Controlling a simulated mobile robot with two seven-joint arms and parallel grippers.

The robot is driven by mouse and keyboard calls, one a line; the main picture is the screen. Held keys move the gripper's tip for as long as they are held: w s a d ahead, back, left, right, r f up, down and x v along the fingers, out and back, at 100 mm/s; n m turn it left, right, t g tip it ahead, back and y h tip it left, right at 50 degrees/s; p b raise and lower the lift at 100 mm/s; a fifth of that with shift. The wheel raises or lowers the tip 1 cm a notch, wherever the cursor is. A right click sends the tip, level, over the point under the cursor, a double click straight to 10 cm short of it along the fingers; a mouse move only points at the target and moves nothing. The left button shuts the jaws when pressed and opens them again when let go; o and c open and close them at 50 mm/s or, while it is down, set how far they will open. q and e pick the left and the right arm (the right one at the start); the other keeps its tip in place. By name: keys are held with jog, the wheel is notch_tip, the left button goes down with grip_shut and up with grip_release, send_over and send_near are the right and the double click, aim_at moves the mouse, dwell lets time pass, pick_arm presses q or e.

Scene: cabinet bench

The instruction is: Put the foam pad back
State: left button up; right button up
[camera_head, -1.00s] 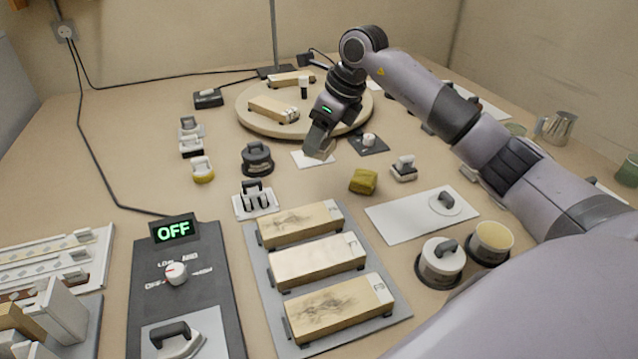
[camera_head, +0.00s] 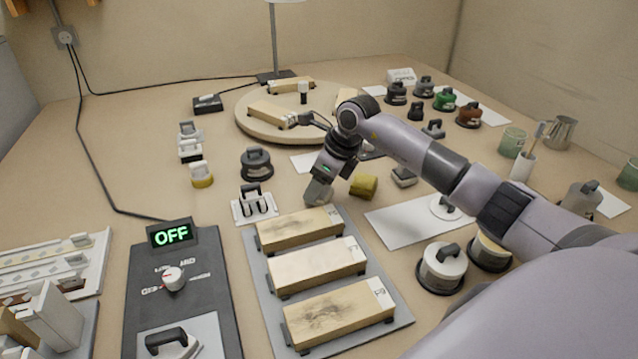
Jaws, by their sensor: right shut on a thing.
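My right gripper (camera_head: 318,194) points down just behind the rear wooden block on the grey board. It is shut on a small pale grey-beige piece, which I take for the foam pad; the fingers hide most of it, and I cannot tell whether it touches the bench. A yellow, sponge-like piece (camera_head: 365,186) lies just right of the gripper. A white mat (camera_head: 303,162) lies behind the gripper, partly hidden by my arm. My left gripper is not in view.
Wooden blocks (camera_head: 316,268) lie on the grey board (camera_head: 262,285) in front. A white stand (camera_head: 241,209) is left of the gripper, a white sheet (camera_head: 400,228) to the right. The round turntable (camera_head: 247,112) stands behind. Bench at left (camera_head: 130,150) is clear.

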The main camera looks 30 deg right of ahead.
jog(key=shift+f, duration=0.15)
jog(key=o, duration=0.9)
jog(key=shift+o, duration=0.2)
jog(key=shift+s+d+r, duration=0.1)
jog(key=shift+r, duration=0.45)
jog(key=p+v, duration=0.1)
jog(key=v, duration=1)
jog(key=shift+s, duration=0.1)
